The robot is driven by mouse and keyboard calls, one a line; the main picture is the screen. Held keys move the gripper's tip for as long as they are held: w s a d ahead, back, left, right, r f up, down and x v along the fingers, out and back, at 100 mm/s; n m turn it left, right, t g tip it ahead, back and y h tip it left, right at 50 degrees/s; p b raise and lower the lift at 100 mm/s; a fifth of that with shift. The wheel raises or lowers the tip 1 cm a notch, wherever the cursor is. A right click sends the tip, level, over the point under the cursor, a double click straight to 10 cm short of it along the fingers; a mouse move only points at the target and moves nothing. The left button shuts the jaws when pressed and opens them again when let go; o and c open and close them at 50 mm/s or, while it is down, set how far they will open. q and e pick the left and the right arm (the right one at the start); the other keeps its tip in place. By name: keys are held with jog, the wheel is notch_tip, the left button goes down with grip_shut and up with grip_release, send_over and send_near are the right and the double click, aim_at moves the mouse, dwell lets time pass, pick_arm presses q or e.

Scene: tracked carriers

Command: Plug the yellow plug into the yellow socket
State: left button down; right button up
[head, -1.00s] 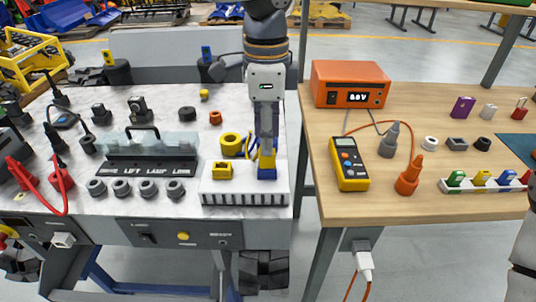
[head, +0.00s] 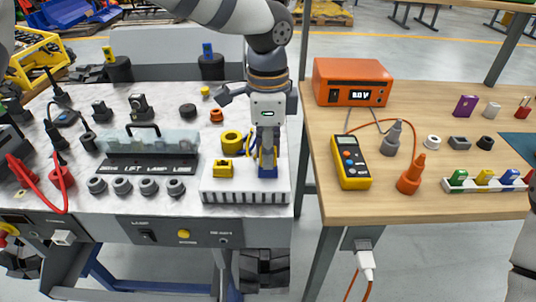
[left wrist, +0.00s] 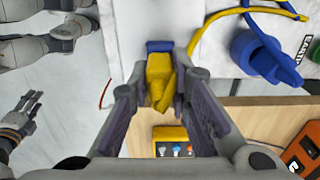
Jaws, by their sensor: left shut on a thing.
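My left gripper (head: 267,150) is shut on the yellow plug (left wrist: 160,78), pointing down at the right end of the white socket strip (head: 243,197). The blue socket (head: 267,172) is right below it; in the left wrist view the blue socket (left wrist: 159,46) shows just beyond the plug. I cannot tell whether plug and blue socket touch. The yellow socket (head: 222,169) stands on the same strip, to the left and apart from the gripper. A yellow cable (left wrist: 198,35) runs off beside the strip. My right gripper (left wrist: 22,115) shows in the left wrist view, fingers spread, empty.
A lamp panel (head: 150,165) is to the left. Across a gap, the wooden table holds a multimeter (head: 352,162) and an orange power supply (head: 350,83).

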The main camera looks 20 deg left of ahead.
pick_arm(q)
jog(key=shift+r, duration=0.15)
jog(key=shift+r, duration=1.3)
jog(key=shift+r+p, duration=0.35)
jog(key=shift+r, duration=1.4)
jog(key=c, duration=2.1)
grip_release()
jog(key=shift+c, duration=0.2)
grip_shut()
